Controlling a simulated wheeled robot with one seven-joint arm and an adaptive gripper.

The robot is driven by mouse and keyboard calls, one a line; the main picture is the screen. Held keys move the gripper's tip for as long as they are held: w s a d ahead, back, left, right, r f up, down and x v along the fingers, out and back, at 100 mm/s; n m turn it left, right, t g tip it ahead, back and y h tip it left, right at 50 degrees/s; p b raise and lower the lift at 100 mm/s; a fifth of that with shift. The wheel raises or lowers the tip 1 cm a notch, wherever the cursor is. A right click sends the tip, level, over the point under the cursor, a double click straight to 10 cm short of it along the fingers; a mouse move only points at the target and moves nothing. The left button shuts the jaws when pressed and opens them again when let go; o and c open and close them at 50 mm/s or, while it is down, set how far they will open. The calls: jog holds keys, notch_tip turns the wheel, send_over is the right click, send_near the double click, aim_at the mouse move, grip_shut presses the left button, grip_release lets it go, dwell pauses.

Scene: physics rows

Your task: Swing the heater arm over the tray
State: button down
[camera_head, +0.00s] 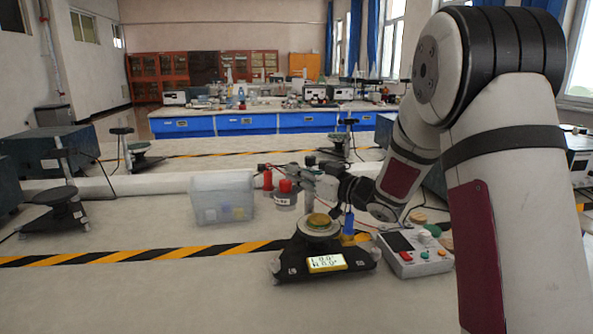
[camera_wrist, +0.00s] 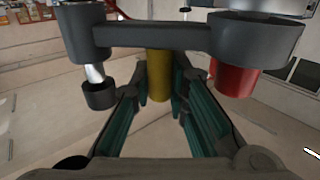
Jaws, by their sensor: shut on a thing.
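The heater arm (camera_wrist: 150,38) shows in the wrist view as a dark grey bar joining two round ends. Under its right end is a red cylinder (camera_wrist: 237,80); its left end carries a silver tip above a dark cup. A yellow post (camera_wrist: 158,75) stands below the bar's middle. My gripper (camera_wrist: 162,98) has its teal-padded fingers on either side of this post, shut on it. In the head view my gripper (camera_head: 322,184) is behind the round tray (camera_head: 301,227), which sits on a black base with a lit yellow display (camera_head: 326,263). My gripper and forearm partly hide the heater arm there.
A clear plastic bin (camera_head: 222,198) stands left of the red-topped parts (camera_head: 285,186). A control box (camera_head: 414,252) with coloured buttons is right of the black base. Yellow-black tape crosses the bench. The front left bench is clear.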

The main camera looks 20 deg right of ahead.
jog(key=shift+s+d+n+g+y+p, duration=0.3)
jog(key=shift+d+n+g+y+p, duration=0.3)
jog(key=shift+n+g+y, duration=0.85)
jog(key=shift+s+d+n+g+y+p, duration=0.3)
jog(key=shift+d+n+g+y+p, duration=0.35)
jog(key=shift+n+g+y, duration=0.75)
jog(key=shift+s+d+n+g+y+p, duration=0.4)
jog(key=shift+n+g+y+p, duration=0.55)
jog(key=shift+g, duration=0.9)
jog(key=shift+d+r+n+g, duration=0.1)
jog(key=shift+d+n+g, duration=0.05)
jog(key=shift+n+g, duration=0.25)
jog(key=c, duration=1.5)
grip_release()
jog(key=shift+c, duration=0.2)
jog(key=v, duration=1.2)
jog(key=shift+w, duration=0.15)
